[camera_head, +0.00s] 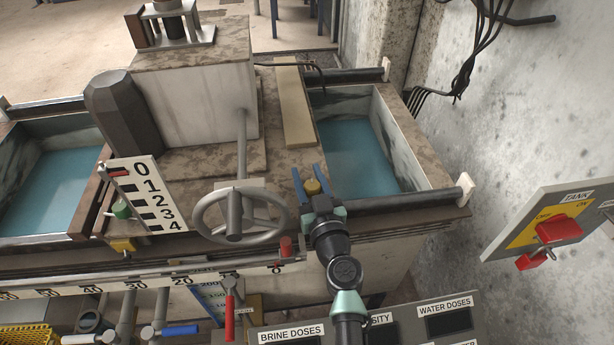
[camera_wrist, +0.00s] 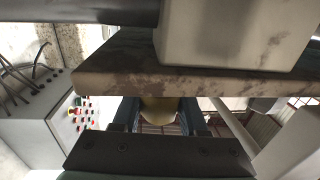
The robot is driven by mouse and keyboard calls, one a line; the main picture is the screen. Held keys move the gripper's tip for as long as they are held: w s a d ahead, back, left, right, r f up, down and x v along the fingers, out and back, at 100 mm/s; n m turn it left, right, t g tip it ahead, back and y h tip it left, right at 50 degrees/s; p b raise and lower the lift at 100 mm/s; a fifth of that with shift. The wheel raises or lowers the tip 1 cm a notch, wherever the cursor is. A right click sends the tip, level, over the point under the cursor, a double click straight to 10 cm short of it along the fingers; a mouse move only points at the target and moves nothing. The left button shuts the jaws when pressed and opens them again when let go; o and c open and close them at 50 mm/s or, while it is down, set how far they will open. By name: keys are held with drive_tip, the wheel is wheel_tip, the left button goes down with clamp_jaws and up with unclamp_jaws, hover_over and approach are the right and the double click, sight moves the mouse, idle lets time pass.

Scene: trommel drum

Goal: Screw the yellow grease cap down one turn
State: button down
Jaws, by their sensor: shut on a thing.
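The yellow grease cap (camera_head: 313,187) is a small round knob at the right front of the brown deck in the head view. My gripper (camera_head: 311,172) reaches it from the front, with one blue finger on each side. The gripper is shut on the cap. In the wrist view the cap (camera_wrist: 158,109) appears as a pale yellow round shape between the two dark fingers, close to a stained slab edge. The cap's thread and the seat beneath it are hidden.
A grey handwheel (camera_head: 239,215) stands just left of my gripper. A blue water tank (camera_head: 360,155) lies behind and to the right. A small red knob (camera_head: 286,246) is at the front edge. A switch panel (camera_head: 548,235) with a red handle is at the right wall.

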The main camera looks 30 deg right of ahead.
drive_tip(key=shift+m+g+h+p, duration=0.35)
drive_tip(key=shift+m+h, duration=0.35)
drive_tip(key=shift+h, duration=0.3)
drive_tip(key=m+g+h+p, duration=0.2)
drive_tip(key=shift+s+d+r+h+p, duration=0.2)
drive_tip(key=shift+d+h+p, duration=0.1)
drive_tip(key=shift+d+p, duration=0.1)
drive_tip(key=m+h+p, duration=0.1)
drive_tip(key=g+h+p, duration=0.1)
drive_tip(key=shift+s+d+f+m+g+p, duration=0.2)
drive_tip(key=shift+m+g+p, duration=0.1)
drive_tip(key=shift+m, duration=0.1)
drive_tip(key=shift+h, duration=0.3)
drive_tip(key=shift+c, duration=2.2)
unclamp_jaws()
drive_tip(key=shift+f, duration=0.15)
